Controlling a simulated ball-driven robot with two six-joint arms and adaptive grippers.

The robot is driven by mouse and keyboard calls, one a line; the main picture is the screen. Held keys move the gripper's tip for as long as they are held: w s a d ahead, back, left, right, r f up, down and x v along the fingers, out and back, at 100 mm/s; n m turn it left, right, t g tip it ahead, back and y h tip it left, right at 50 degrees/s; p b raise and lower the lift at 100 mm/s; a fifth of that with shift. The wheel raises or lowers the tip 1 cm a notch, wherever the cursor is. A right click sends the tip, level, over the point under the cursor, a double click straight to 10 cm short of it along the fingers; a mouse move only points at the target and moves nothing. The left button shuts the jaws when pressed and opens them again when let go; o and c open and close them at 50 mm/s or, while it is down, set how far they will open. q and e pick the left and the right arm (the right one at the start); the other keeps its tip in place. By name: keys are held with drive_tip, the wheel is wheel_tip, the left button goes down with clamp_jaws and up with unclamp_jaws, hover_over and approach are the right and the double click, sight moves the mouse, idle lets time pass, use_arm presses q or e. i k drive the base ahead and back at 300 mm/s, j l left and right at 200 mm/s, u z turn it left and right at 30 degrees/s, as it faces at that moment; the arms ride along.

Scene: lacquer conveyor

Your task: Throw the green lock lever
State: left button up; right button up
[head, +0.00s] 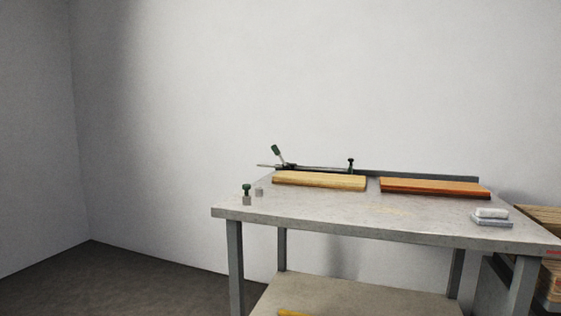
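A lever with a green grip (277,150) stands tilted up to the left at the back left of the grey workbench (340,215). It joins a dark metal rail (315,168) that runs along the back of the bench. Which of these is the lock lever is not marked. Neither of my grippers is in view.
A pale wooden board (320,181) and a red-edged board (435,187) lie on the bench. A white block on a grey pad (492,217) sits at the right. Stacked wood (551,275) stands beyond the right end. Floor at left (120,285) is clear.

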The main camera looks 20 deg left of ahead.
sight(275, 147)
drive_tip(key=i+j+u, duration=0.5)
drive_tip(key=u, duration=0.2)
drive_tip(key=i+j+u, duration=0.55)
drive_tip(key=u, duration=0.2)
drive_tip(key=i+u, duration=0.8)
drive_tip(key=i+j+z, duration=0.1)
drive_tip(key=i, duration=0.3)
drive_tip(key=i+j+z, duration=0.1)
drive_tip(key=i, duration=0.35)
drive_tip(key=i+z, duration=0.25)
drive_tip(key=z, duration=0.2)
drive_tip(key=i+z, duration=0.25)
drive_tip(key=z, duration=0.25)
drive_tip(key=i+j+z, duration=0.1)
drive_tip(key=i+z, duration=0.15)
drive_tip(key=z, duration=0.2)
drive_tip(key=i+z, duration=0.25)
drive_tip(key=z, duration=0.25)
drive_tip(key=i+j+z, duration=0.2)
drive_tip(key=z, duration=0.25)
drive_tip(key=i+j+z, duration=0.25)
drive_tip(key=z, duration=0.25)
drive_tip(key=i+j+z, duration=0.2)
drive_tip(key=z, duration=0.25)
drive_tip(key=j+z, duration=0.5)
drive_tip(key=i+l, duration=0.05)
